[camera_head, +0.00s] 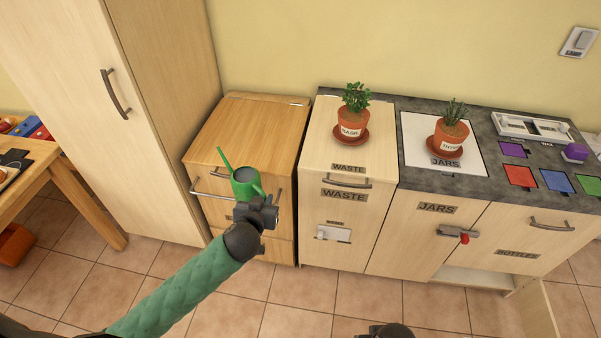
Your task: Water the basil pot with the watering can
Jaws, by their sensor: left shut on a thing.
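The green watering can (244,187) is held by my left gripper (262,208), which is shut on it at the side nearest me. The can looks roughly upright, its open top showing and its thin spout pointing up and left. It is in front of the wooden drawer cabinet, left of the pots. The basil pot (351,128) is terracotta with a "BASIL" label and leafy green plant, on a saucer on the waste cabinet. A dark part at the bottom edge looks like my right gripper (388,331); its fingers are hidden.
A second potted plant (450,135) stands on the jars lid (415,158), right of the basil. Coloured squares and a white tray (530,127) are farther right. A tall cupboard (130,120) stands left. The wooden cabinet top (250,130) is clear.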

